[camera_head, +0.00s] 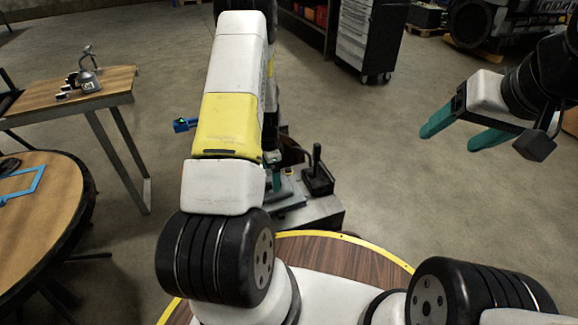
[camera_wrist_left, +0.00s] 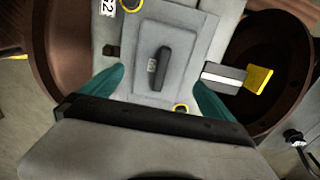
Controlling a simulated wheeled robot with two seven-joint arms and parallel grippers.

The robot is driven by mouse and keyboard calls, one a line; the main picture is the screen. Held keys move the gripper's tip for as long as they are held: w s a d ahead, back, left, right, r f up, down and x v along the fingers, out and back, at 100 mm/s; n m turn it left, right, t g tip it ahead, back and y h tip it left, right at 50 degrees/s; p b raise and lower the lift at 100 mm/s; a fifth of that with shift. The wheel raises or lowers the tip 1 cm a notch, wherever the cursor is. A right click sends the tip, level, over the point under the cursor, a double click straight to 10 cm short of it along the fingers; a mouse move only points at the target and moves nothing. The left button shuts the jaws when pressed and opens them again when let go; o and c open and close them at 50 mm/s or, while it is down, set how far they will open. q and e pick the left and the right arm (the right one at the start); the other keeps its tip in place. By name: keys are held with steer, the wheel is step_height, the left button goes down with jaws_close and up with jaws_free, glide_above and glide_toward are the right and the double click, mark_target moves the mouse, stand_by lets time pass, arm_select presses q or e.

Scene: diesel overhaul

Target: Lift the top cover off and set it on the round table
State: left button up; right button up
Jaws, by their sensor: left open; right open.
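The top cover (camera_wrist_left: 143,80) appears to be the grey plate with a black upright handle (camera_wrist_left: 163,66) in the left wrist view. My left gripper (camera_wrist_left: 157,78) is open, with a teal finger on each side of the plate and handle. I cannot tell whether the fingers touch the plate. In the head view my left arm hides most of the cover and gripper; one teal finger (camera_head: 274,182) shows beside it. The round table (camera_head: 60,215) stands at the left, with a blue frame (camera_head: 22,186) on it. My right gripper (camera_head: 448,140) is open and empty, above the floor at the right.
Brown round housings (camera_wrist_left: 285,55) flank the plate, with a yellow tab (camera_wrist_left: 259,80) at its right. A black lever (camera_head: 317,160) stands beside the work area. A rectangular table (camera_head: 118,85) with a metal jug (camera_head: 87,78) is at the left. Open floor surrounds them.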

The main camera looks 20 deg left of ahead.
mark_target(271, 183)
arm_select(q)
step_height(271, 183, down, 7)
steer(key=shift+a+r, duration=0.15)
steer(key=c, duration=1.5)
steer(key=shift+o, duration=0.2)
steer(key=shift+r, duration=0.15)
steer(key=shift+r, duration=0.55)
steer(key=shift+s+r, duration=0.2)
steer(key=shift+r, duration=0.4)
steer(key=shift+s+r, duration=0.2)
steer(key=shift+r, duration=0.4)
steer(key=s+a+r, duration=0.1)
steer(key=s+a, duration=0.1)
steer(key=s, duration=1.3)
steer(key=shift+a+r, duration=0.2)
steer(key=shift+r, duration=0.15)
